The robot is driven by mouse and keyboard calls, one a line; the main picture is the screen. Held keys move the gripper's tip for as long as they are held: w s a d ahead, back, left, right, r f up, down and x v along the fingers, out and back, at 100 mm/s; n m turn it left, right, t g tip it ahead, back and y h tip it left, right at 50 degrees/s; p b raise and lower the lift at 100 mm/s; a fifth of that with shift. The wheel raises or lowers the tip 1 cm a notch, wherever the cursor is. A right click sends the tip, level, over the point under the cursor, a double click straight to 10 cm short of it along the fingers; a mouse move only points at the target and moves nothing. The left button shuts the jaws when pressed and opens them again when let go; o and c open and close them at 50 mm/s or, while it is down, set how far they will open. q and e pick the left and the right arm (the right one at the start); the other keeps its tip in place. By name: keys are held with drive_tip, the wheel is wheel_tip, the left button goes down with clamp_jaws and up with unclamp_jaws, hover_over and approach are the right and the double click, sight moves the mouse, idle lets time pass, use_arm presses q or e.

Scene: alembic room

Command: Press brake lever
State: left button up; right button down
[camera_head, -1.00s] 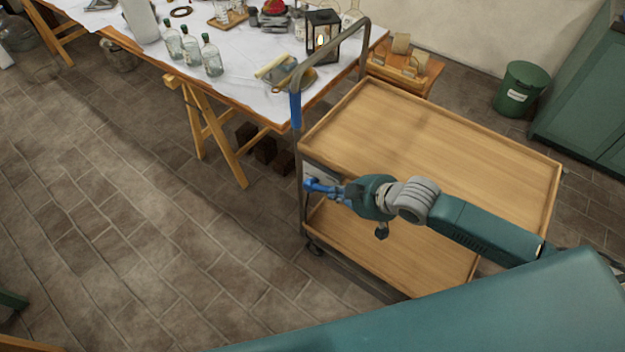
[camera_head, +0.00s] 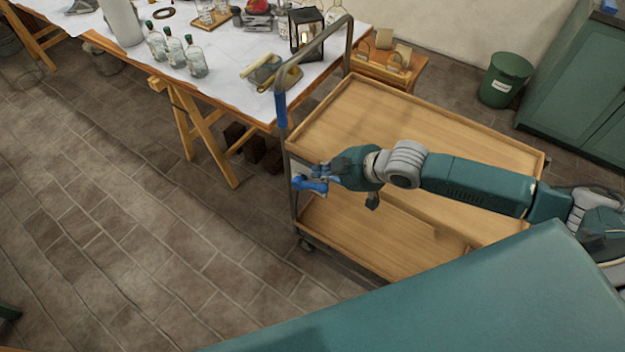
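The wooden service cart (camera_head: 400,125) has a grey metal push handle (camera_head: 318,42) at its left end. A blue lever-like piece (camera_head: 310,184), which looks like the brake lever, sits low at that end beside a small pale plate. My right gripper (camera_head: 330,178) reaches across the cart from the right, with its fingers right at the blue piece. I cannot tell whether they touch it, or whether they are open or shut. My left gripper is out of view.
A blue sleeve (camera_head: 280,109) is on the handle post. A cloth-covered table (camera_head: 225,80) with bottles and a lantern (camera_head: 306,34) stands behind the cart. A green bin (camera_head: 505,80) and green cabinet (camera_head: 575,85) are at the right. The tiled floor at left is open.

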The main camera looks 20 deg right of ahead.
sight(315, 184)
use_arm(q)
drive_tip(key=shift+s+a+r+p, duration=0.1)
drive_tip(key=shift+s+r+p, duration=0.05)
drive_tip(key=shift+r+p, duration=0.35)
use_arm(e)
drive_tip(key=w+a+f, duration=0.1)
drive_tip(key=w+f, duration=0.2)
drive_tip(key=f, duration=0.5)
drive_tip(key=shift+w+f, duration=0.15)
drive_tip(key=shift+f, duration=0.05)
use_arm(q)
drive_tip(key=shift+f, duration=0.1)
use_arm(e)
drive_tip(key=shift+f, duration=0.1)
use_arm(q)
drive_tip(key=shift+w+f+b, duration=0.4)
drive_tip(key=shift+b, duration=0.1)
use_arm(e)
drive_tip(key=shift+s+d+f+t+y, duration=0.15)
drive_tip(key=shift+s+f+t+y, duration=0.05)
drive_tip(key=shift+t+y, duration=0.1)
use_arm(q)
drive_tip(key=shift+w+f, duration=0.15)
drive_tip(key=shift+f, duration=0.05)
use_arm(e)
drive_tip(key=shift+s, duration=0.15)
